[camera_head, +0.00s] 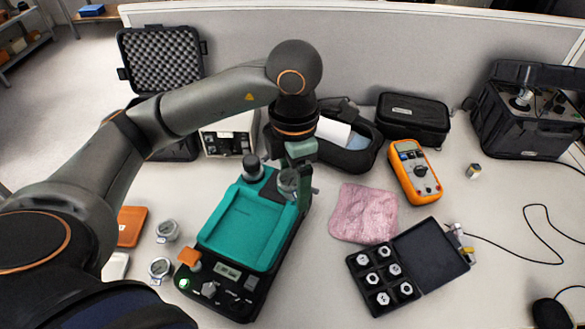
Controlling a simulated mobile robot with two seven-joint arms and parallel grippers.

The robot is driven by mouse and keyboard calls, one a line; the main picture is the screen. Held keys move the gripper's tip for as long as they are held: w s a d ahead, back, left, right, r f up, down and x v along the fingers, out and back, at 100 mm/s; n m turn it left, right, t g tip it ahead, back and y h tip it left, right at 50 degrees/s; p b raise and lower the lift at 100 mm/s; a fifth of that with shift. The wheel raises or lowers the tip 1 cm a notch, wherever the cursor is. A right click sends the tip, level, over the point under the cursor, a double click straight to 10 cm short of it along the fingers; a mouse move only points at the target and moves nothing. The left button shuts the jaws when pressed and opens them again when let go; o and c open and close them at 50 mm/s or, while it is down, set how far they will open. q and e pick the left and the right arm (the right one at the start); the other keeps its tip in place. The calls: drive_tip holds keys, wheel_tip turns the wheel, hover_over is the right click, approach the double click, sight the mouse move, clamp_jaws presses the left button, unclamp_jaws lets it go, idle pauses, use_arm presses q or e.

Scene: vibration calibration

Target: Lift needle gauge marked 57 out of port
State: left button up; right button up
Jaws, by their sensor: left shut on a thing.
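A round needle gauge (288,183) is at the far right corner of the black calibrator with the teal top tray (236,232). My left gripper (301,172) points down over that corner and is shut on this gauge. The fingers partly cover the gauge, and its marking is too small to read. I cannot tell whether its stem is in the port or just above it. Two more gauges, an upper one (167,231) and a lower one (160,268), lie on the table left of the calibrator. My right gripper is not in view.
A black knob (252,168) stands at the calibrator's far left corner. A pink cloth (363,213), an orange multimeter (414,172) and an open case of hex fittings (354,263) lie to the right. Cases line the partition behind. The table's right part is mostly clear.

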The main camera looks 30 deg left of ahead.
sight(294, 184)
use_arm(q)
drive_tip(key=shift+s+d+r+p, duration=0.2)
drive_tip(key=shift+s+r+p, duration=0.1)
drive_tip(key=shift+r, duration=0.2)
drive_tip(key=shift+r+p, duration=1.3)
drive_tip(key=shift+r, duration=0.4)
